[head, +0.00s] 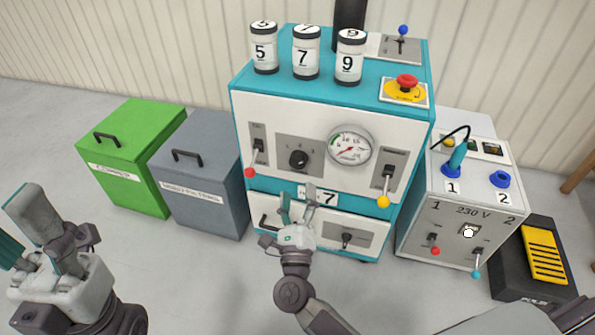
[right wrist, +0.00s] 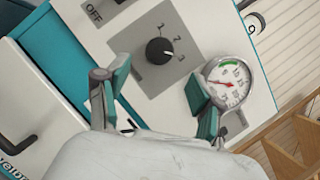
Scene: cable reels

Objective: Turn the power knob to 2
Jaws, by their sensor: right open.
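The power knob (head: 298,158) is a round black knob on a grey plate on the white front of the teal machine. It also shows in the right wrist view (right wrist: 159,50), with the numbers 1, 2 and 3 around it. A small pale mark shows on its side towards 3, but I cannot tell its setting for sure. My right gripper (head: 298,195) is open and empty, in front of the machine and below the knob. In the right wrist view its fingers (right wrist: 157,88) are wide apart, with the knob beyond them. My left gripper (head: 20,215) is open and empty, away at the left.
A pressure gauge (head: 349,146) sits right of the knob. A red-tipped lever (head: 251,171) and a yellow-tipped lever (head: 383,200) stick out on either side.

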